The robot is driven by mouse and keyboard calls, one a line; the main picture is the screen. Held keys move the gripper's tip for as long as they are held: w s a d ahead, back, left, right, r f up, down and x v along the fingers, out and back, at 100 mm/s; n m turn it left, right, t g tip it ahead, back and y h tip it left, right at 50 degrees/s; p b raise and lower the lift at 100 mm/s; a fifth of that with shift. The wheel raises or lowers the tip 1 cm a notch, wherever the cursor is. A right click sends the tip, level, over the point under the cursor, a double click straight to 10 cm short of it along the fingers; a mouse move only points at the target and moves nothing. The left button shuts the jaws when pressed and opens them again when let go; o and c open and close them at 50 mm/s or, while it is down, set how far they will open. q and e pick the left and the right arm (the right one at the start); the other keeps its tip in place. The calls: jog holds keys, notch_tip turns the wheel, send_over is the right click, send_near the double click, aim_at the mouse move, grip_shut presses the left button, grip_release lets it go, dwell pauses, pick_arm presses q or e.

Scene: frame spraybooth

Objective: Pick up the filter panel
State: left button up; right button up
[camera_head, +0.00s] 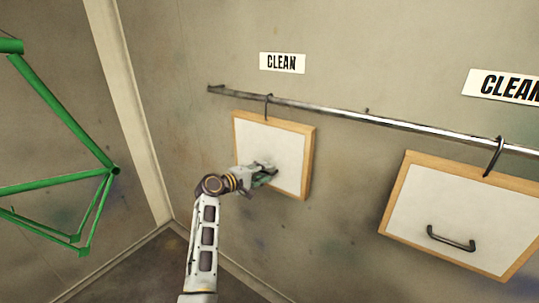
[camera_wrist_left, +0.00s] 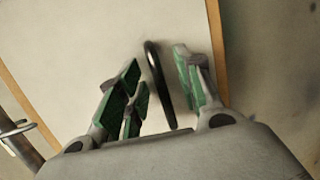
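A filter panel (camera_head: 290,148), white with a wooden frame, hangs by a hook from a metal rail on the wall. My left gripper (camera_head: 266,176) is at its lower middle, in front of its face. In the left wrist view the panel's white face (camera_wrist_left: 95,50) fills much of the picture. Its dark handle (camera_wrist_left: 158,85) stands between the green-padded fingers of my left gripper (camera_wrist_left: 160,90), which are apart, with a gap showing beside the handle. A second filter panel (camera_head: 440,205) with a black handle hangs to the right. My right gripper is out of view.
The metal rail (camera_head: 330,107) runs along the wall above the panels, with hooks on it. "CLEAN" signs (camera_head: 282,63) are on the wall above. A green bicycle-like frame (camera_head: 70,115) is at the left. The floor corner (camera_head: 165,250) looks clear.

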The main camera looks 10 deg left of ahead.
pick_arm(q)
jog(key=shift+w+d, duration=0.15)
jog(key=shift+w, duration=0.1)
dwell(0.3)
jog(key=shift+f, duration=0.1)
grip_shut()
